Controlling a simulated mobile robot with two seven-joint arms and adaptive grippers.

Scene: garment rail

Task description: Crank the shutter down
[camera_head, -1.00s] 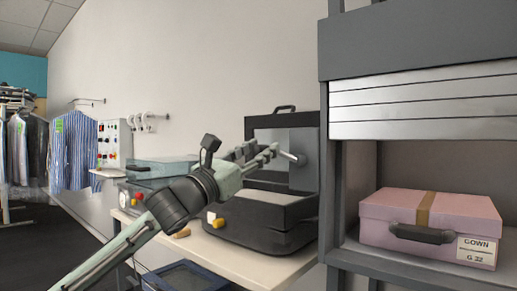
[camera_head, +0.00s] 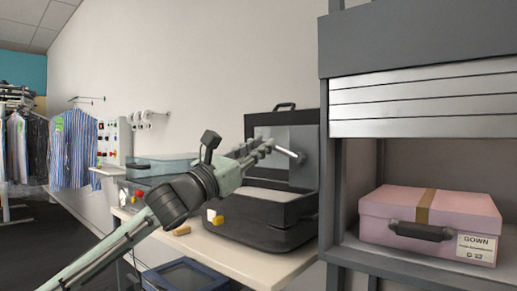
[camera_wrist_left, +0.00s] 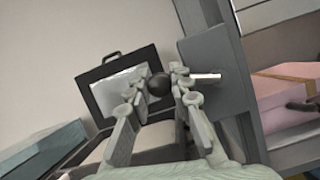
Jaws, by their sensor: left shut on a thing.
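A crank (camera_head: 289,152) with a short pale arm sits on a grey plate (camera_head: 303,172) at the cabinet's left side. My left gripper (camera_head: 265,148) is at the crank's free end. In the left wrist view its fingers (camera_wrist_left: 157,88) are closed around a dark round knob (camera_wrist_left: 158,85), with the pale crank arm (camera_wrist_left: 207,75) to the right. The fingers partly hide the knob. My right gripper is not in view.
A pink box (camera_head: 428,220) labelled GOWN stands on the cabinet shelf under the shutter. An open black case (camera_head: 262,222) stands on the table (camera_head: 232,262) beside the cabinet, behind my left arm. Striped shirts (camera_head: 74,150) hang at the far left.

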